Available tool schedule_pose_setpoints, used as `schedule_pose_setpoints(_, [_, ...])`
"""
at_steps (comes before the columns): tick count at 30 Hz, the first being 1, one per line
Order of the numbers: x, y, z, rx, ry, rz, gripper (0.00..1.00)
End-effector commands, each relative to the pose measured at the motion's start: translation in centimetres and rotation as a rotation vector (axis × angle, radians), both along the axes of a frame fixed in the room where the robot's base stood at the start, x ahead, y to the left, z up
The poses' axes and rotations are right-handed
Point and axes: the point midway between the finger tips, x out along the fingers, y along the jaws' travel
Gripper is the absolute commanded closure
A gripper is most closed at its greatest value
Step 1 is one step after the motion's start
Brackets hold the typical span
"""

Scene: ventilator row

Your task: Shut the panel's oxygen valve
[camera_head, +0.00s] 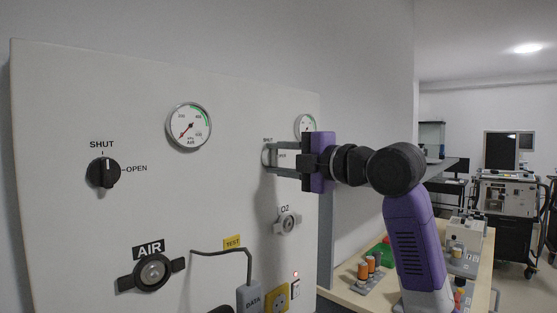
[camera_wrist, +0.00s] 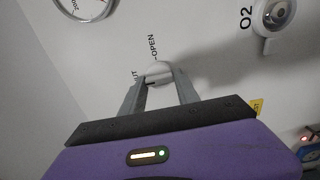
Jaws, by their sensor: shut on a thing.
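The panel (camera_head: 80,225) fills the left of the head view. The oxygen valve's knob is small and pale; it shows in the wrist view (camera_wrist: 158,72) beside the OPEN label and a partly hidden SHUT label. My gripper (camera_head: 270,158) reaches the panel from the right, above the O2 outlet (camera_head: 287,223). In the wrist view its two fingers (camera_wrist: 158,82) are shut on the knob, one on each side. The fingers hide part of the knob and its labels, so I cannot tell where its pointer stands.
A black air valve knob (camera_head: 103,173) at left has its mark toward SHUT. Gauges (camera_head: 188,127) sit above, and an AIR outlet (camera_head: 152,271) below. A wooden table (camera_head: 340,292) with small items stands right.

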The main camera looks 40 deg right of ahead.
Motion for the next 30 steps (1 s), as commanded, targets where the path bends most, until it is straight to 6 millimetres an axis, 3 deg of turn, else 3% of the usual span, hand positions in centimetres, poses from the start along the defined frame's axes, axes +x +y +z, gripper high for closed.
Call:
schedule_pose_setpoints(1, [0.0,0.1,-0.1,-0.001,0.003,0.002,1.00])
schedule_pose_setpoints(2, [0.0,0.1,-0.1,-0.001,0.003,0.002,0.59])
schedule_pose_setpoints(5, [0.0,0.1,-0.1,0.000,0.003,0.001,0.42])
schedule_pose_setpoints(17, [-0.7,0.0,-0.1,0.000,0.000,0.000,0.42])
schedule_pose_setpoints(30, [-7.0,-0.3,-0.1,0.000,0.000,-0.001,0.42])
